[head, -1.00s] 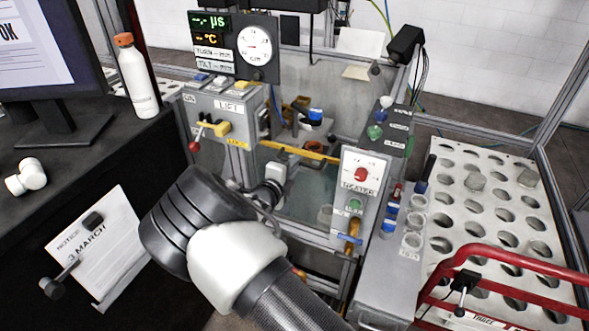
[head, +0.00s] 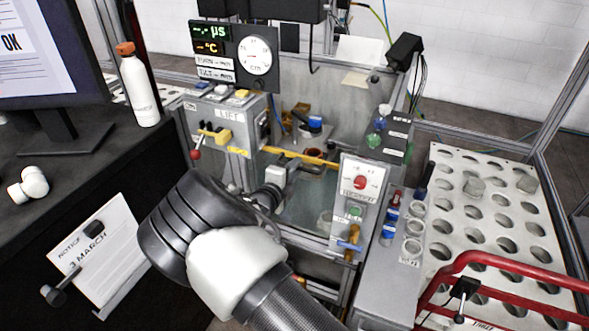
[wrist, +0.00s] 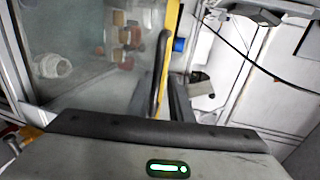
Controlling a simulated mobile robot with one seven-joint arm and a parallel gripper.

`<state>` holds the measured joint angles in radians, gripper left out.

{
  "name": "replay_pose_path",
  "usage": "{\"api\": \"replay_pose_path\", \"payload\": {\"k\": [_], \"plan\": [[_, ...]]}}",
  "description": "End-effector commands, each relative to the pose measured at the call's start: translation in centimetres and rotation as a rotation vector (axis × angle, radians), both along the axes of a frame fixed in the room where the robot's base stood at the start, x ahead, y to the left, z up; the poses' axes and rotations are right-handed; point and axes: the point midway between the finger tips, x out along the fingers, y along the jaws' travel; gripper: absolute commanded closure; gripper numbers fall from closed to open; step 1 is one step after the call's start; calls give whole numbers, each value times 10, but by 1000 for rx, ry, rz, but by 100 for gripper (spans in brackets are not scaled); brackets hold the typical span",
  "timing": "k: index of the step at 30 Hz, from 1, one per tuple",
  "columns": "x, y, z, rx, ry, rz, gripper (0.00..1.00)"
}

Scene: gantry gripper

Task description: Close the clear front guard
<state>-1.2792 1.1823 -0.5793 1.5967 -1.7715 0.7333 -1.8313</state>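The clear front guard, a see-through panel with a yellow top edge (head: 318,160), stands across the front of the tank in the middle of the head view. In the wrist view its clear pane (wrist: 98,88) fills the left half, with the yellow edge (wrist: 172,45) and a dark bar-like handle (wrist: 163,45) along its right side. My gripper (wrist: 160,103) is at this edge; its dark fingers appear close to the handle on both sides. Whether they touch or grip it is unclear. In the head view my wrist hides most of the gripper and the guard's lower left part.
A control box with a red-knobbed lever (head: 196,154) stands left of the guard. The heater box (head: 360,190) stands to its right. A white rack with round holes (head: 490,215) and a red rail (head: 500,263) lie farther right. A bottle (head: 138,88) stands on the dark desk.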

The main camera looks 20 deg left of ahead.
Motion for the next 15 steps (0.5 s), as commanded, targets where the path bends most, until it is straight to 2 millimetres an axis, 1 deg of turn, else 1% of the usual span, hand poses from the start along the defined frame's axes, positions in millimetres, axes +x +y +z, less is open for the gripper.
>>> {"api": "replay_pose_path", "payload": {"k": [2, 5, 8, 15], "plan": [[-5, 1, 2, 1, 0, 1, 82], [-18, 3, 3, 1, 2, 4, 82], [-38, 5, 8, 2, 2, 4, 82], [-97, 9, 20, 2, 3, 4, 82]]}}
